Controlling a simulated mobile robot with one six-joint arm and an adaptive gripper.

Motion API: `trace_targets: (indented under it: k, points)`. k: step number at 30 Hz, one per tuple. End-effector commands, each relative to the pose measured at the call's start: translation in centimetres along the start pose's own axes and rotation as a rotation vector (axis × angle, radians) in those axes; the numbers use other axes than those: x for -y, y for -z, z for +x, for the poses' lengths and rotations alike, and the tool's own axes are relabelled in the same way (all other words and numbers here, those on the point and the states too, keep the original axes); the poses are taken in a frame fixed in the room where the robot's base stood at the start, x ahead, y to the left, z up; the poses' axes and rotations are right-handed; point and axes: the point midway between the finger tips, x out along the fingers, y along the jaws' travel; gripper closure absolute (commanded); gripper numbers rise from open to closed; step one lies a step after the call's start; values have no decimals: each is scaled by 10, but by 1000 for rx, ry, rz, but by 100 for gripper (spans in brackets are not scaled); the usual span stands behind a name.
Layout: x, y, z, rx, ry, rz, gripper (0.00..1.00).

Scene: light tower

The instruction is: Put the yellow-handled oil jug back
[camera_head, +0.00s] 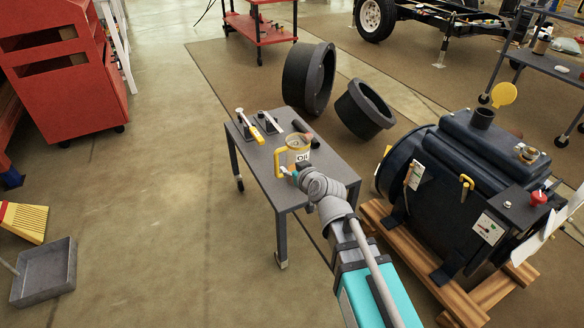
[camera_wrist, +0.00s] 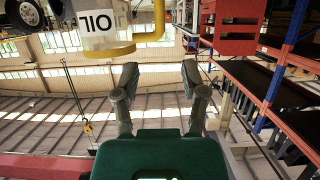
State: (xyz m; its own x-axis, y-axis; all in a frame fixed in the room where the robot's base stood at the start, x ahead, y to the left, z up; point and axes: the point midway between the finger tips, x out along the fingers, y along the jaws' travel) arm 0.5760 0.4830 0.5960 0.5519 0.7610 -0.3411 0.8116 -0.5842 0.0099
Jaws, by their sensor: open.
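The oil jug (camera_head: 298,150) is clear with a white OIL label and a yellow handle (camera_head: 279,161) on its left side. It appears upright on the small grey table (camera_head: 315,188). In the wrist view, which is upside down, the jug's label (camera_wrist: 98,22) and yellow rim show at the top, with the handle (camera_wrist: 152,30) to their right. My gripper (camera_head: 287,171) is at the near side of the jug, close to the handle. Its fingers (camera_wrist: 157,76) are spread with nothing between them. The head view does not show whether they touch the jug.
Yellow-handled and grey tools (camera_head: 250,130) lie on the table behind the jug, with a dark cylinder (camera_head: 319,142) to its right. A dark blue engine (camera_head: 450,190) on wooden beams stands right of the table. Black round housings (camera_head: 308,80) are behind.

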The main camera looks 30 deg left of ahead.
Motion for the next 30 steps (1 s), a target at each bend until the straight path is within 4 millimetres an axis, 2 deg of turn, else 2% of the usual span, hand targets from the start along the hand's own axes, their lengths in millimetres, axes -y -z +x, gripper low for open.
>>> trace_targets:
  k: [15,20,25,30]
  points:
    - [0,0,0,0,0,0,45]
    - [-6,-4,-2,16,-2,5,45]
    - [-29,-20,-13,81,-15,29,45]
    - [-70,-50,-36,204,-45,84,45]
